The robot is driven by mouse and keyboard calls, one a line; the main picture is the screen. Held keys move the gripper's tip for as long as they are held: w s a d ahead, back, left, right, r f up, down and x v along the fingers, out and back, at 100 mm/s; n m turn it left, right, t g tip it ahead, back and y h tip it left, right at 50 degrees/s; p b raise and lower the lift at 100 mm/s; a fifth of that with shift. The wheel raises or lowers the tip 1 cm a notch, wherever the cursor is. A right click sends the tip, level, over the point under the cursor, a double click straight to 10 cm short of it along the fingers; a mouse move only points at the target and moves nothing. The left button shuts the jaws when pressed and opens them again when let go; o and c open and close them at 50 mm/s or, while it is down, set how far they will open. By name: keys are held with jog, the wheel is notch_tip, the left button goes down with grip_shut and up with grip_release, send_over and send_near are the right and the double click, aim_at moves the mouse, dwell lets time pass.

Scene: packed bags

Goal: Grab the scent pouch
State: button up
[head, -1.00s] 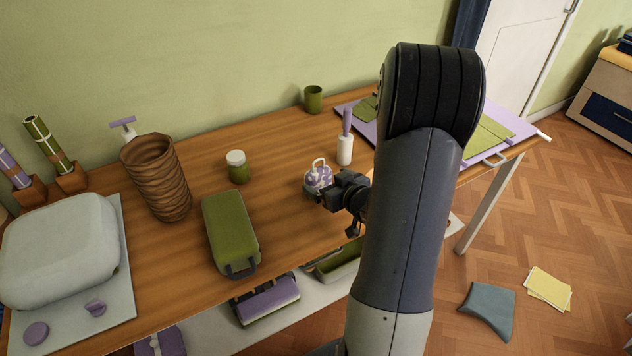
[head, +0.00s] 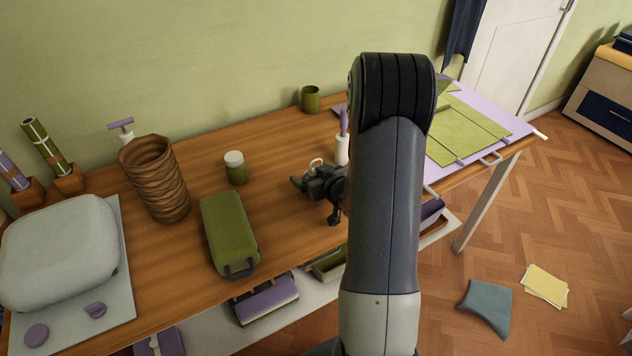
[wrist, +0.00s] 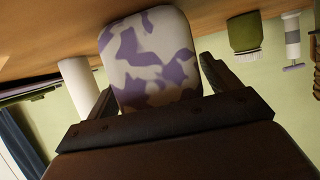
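The scent pouch, white with purple blotches, fills the upper middle of the wrist view (wrist: 150,62). In the head view only its pale loop (head: 316,162) shows clearly; my gripper hides most of the rest. My gripper (head: 302,180) is low over the wooden table at the pouch. In the wrist view my gripper's two dark fingers (wrist: 158,88) stand apart, one on each side of the pouch. A narrow gap seems to show by the right finger; contact on the left is unclear.
A white bottle with a purple handle (head: 342,150) stands close behind the gripper. A green jar (head: 236,167) and a green case (head: 230,232) are to the left. A green cup (head: 311,98) is at the back. Table (head: 275,225) in front is clear.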

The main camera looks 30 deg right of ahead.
jog(key=c, duration=0.8)
